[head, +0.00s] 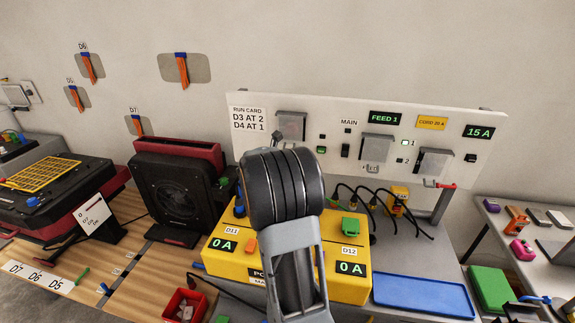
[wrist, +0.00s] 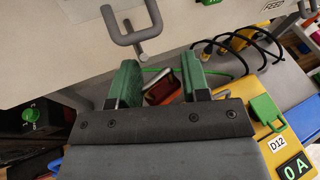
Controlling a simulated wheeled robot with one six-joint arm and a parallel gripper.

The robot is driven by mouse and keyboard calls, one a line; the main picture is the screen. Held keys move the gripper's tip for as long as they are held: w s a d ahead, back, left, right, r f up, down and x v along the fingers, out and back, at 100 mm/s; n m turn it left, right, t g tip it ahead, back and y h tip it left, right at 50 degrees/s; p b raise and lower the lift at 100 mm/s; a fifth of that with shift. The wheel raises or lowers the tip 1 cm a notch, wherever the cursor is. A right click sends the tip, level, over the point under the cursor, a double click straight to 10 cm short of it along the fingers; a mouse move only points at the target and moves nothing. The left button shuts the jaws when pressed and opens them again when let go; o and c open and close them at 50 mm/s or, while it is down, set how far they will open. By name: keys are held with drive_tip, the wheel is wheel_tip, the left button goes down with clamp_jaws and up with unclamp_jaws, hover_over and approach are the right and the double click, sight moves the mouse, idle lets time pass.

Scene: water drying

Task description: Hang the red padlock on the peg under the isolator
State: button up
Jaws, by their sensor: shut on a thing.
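My gripper (wrist: 158,68) shows its two green fingers in the wrist view, shut on a small dark red thing (wrist: 162,88), which I take to be the red padlock. Most of it is hidden low between the fingers. Just above the fingers, a grey bent bar (wrist: 124,38) with a short pale-tipped stub (wrist: 143,57) stands out from the white board; the stub looks like the peg. The padlock is apart from it in this view. In the head view my arm hides the fingers and padlock.
Black cables (head: 372,203) loop below the board. A blue tray (head: 422,296) lies empty on the right. A black fan unit (head: 176,190) stands left.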

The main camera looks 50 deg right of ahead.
drive_tip(key=w+d, duration=0.1)
drive_tip(key=d, duration=0.1)
drive_tip(key=w+d+f, duration=0.1)
drive_tip(key=d, duration=0.1)
drive_tip(key=shift+w, duration=0.3)
idle(0.3)
drive_tip(key=shift+d+f, duration=0.1)
idle(0.6)
drive_tip(key=o, duration=1)
drive_tip(key=shift+s, duration=0.2)
drive_tip(key=shift+w, duration=0.1)
drive_tip(key=shift+a, duration=0.25)
